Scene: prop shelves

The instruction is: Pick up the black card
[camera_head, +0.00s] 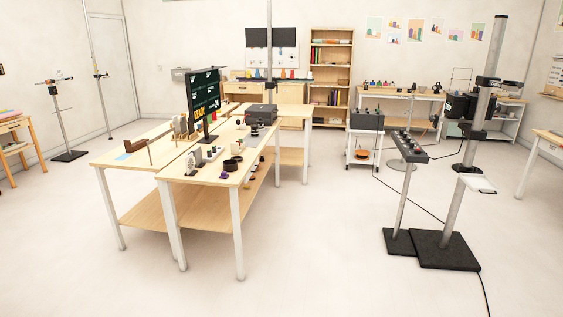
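I cannot make out a black card for certain at this distance. Small dark objects, too small to identify, lie among other items on the wooden table (205,178) left of centre. A dark upright panel with white and yellow writing (203,100) stands on that table group. A dark box-like device (262,113) sits farther back on it. Neither of my grippers is in view.
Open floor (320,250) lies in front of and right of the tables. A metal stand on a black base (447,252) and a control panel on a post (409,146) stand at right, with a cable on the floor. A bookshelf (331,70) is at the back.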

